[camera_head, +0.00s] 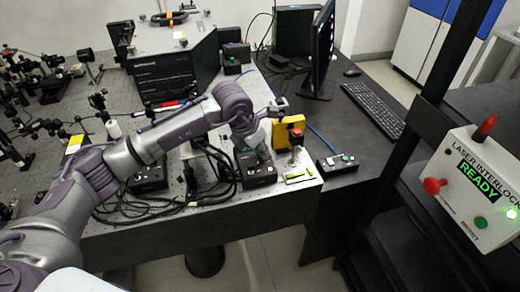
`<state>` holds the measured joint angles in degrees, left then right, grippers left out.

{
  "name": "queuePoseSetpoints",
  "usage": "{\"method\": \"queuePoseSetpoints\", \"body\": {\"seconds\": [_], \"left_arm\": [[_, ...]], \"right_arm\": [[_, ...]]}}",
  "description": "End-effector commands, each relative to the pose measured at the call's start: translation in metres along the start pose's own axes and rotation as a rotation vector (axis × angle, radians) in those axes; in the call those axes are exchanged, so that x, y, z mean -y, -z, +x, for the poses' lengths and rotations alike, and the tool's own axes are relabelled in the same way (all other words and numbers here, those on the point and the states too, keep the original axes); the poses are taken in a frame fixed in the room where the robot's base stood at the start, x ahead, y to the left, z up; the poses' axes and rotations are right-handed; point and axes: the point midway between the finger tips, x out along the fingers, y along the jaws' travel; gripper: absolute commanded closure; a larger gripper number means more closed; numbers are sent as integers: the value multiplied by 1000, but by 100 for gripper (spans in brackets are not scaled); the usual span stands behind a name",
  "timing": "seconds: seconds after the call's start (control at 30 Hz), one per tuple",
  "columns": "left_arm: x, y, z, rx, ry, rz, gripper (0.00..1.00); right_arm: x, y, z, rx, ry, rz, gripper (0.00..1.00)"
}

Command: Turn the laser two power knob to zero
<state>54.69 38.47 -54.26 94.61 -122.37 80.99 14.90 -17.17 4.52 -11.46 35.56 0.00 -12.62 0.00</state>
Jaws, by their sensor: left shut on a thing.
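My left arm reaches in from the left across the optical bench. My left gripper (257,150) points down onto a small black control box (258,178) near the bench's front right corner. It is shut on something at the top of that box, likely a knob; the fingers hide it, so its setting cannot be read. Another similar black box (150,180) sits further left, partly behind my arm. I cannot read which box is laser two. My right gripper is not in view.
Black cables (190,200) loop left of the box. A laser interlock panel (474,185) reading READY is at right. A keyboard (371,108) and monitor (322,50) stand on the dark desk.

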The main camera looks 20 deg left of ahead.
Motion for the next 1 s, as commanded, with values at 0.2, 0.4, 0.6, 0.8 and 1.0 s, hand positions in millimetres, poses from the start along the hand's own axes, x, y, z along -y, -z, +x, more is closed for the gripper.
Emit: {"method": "queuePoseSetpoints", "body": {"seconds": [0.2,0.4,0.6,0.8,1.0], "left_arm": [[0,0,0,0,0,0,59],[0,0,0,0,0,0,56],[0,0,-5,1,0,1,56],[-1,-1,-39,4,-2,2,56],[-1,-1,-82,3,-2,1,56]], "right_arm": [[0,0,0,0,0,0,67],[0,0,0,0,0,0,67],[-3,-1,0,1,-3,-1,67],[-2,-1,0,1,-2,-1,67],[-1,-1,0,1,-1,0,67]]}}
